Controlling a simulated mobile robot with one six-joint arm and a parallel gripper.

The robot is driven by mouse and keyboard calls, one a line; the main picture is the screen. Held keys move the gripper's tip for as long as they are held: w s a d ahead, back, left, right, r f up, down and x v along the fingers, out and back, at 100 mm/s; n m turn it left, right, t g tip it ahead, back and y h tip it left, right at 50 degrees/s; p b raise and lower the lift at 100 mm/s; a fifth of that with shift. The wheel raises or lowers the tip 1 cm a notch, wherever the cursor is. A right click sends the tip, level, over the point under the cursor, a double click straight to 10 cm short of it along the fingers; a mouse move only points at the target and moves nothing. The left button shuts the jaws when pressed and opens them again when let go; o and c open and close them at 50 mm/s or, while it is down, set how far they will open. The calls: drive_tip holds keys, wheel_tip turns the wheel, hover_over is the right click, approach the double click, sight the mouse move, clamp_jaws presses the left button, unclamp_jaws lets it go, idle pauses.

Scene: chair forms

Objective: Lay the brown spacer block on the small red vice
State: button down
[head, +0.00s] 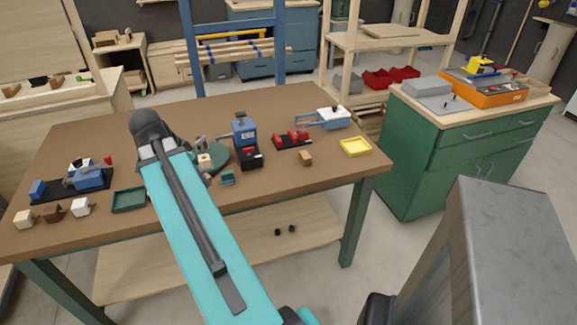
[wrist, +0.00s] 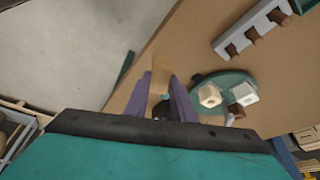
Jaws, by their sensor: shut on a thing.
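My gripper (wrist: 160,95) has purple fingers and is shut on a tan-brown block (wrist: 160,72), which shows between the fingertips. I cannot tell for certain that this is the brown spacer block. In the head view my arm hides most of the gripper and the held block. The vice with red parts (head: 291,139) stands on a dark base at the table's right middle, apart from my gripper. A separate brown block (head: 305,158) lies just in front of it.
A blue machine (head: 244,132) stands left of the red vice. A yellow tray (head: 355,147) lies near the table's right end. A green disc (wrist: 225,80) carries pale blocks. A green tray (head: 129,200), several blocks and a blue vice (head: 88,177) are at the left.

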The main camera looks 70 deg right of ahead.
drive_tip(key=s+d+f+m+g, duration=0.1)
drive_tip(key=s+d, duration=0.5)
drive_tip(key=s, duration=0.6)
drive_tip(key=s+d+f+m+y, duration=0.1)
drive_tip(key=s+d+m, duration=0.3)
drive_tip(key=s, duration=0.7)
drive_tip(key=shift+s+d+f+m+g, duration=0.15)
drive_tip(key=shift+s+d+m+g, duration=0.2)
drive_tip(key=shift+d, duration=0.85)
drive_tip(key=shift+d+p, duration=0.2)
drive_tip(key=shift+p, duration=0.2)
drive_tip(key=w+d+p, duration=0.2)
drive_tip(key=d, duration=0.2)
drive_tip(key=w+d+f+p, duration=0.1)
drive_tip(key=w+d+p, duration=0.1)
drive_tip(key=d, duration=0.3)
drive_tip(key=w+d+p, duration=0.2)
drive_tip(key=d+p, duration=0.1)
drive_tip(key=d, duration=0.2)
drive_tip(key=shift+d+f, duration=0.2)
drive_tip(key=shift+d, duration=0.05)
drive_tip(key=shift+f, duration=0.1)
drive_tip(key=shift+f+p, duration=0.9)
drive_tip(key=shift+f, duration=0.8)
